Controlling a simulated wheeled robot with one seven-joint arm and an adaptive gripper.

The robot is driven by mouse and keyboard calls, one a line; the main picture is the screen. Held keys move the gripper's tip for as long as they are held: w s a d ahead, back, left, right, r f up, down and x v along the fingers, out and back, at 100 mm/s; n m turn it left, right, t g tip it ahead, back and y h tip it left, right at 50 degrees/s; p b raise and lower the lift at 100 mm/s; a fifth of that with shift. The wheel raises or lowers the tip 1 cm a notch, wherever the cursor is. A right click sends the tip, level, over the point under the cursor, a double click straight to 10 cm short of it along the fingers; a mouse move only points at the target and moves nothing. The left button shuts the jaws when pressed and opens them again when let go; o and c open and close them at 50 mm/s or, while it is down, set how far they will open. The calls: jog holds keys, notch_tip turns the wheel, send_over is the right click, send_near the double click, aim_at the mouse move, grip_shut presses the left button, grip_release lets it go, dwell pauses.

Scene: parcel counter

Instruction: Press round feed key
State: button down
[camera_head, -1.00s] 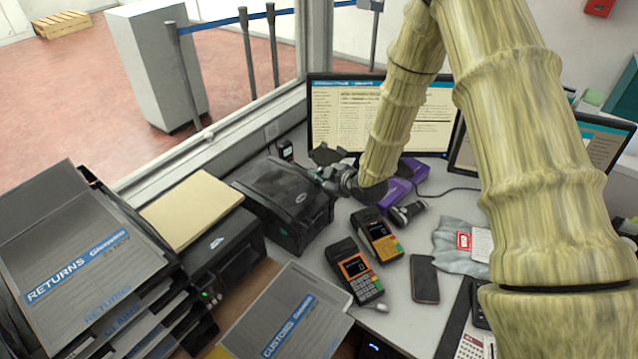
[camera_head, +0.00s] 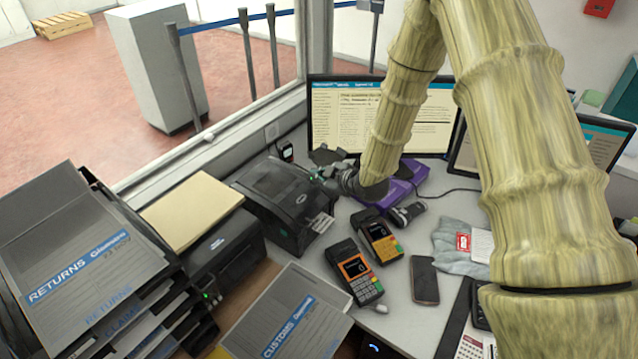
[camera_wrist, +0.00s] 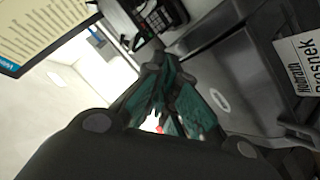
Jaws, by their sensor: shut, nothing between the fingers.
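The black label printer (camera_head: 285,205) stands on the counter left of the monitor. A white printed label (camera_head: 320,223) sticks out of its front; the label also shows at the right of the wrist view (camera_wrist: 305,75). My gripper (camera_head: 318,172) is shut and empty, at the back right of the printer's top. In the wrist view my gripper (camera_wrist: 164,72) has its teal fingers together beside the dark printer body (camera_wrist: 235,75). I cannot make out the round feed key; whether the fingertips touch the printer is unclear.
Two card terminals (camera_head: 355,272) and a phone (camera_head: 424,280) lie in front of the printer. A purple box (camera_head: 408,178) and a monitor (camera_head: 335,110) are behind my gripper. Another black machine (camera_head: 222,255) and document trays (camera_head: 75,250) stand left.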

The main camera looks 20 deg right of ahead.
notch_tip(320, 180, up, 6)
jog(key=s+d+p, duration=0.1)
jog(key=p, duration=0.2)
jog(key=shift+s, duration=0.2)
dwell(0.5)
jog(key=shift+f, duration=0.1)
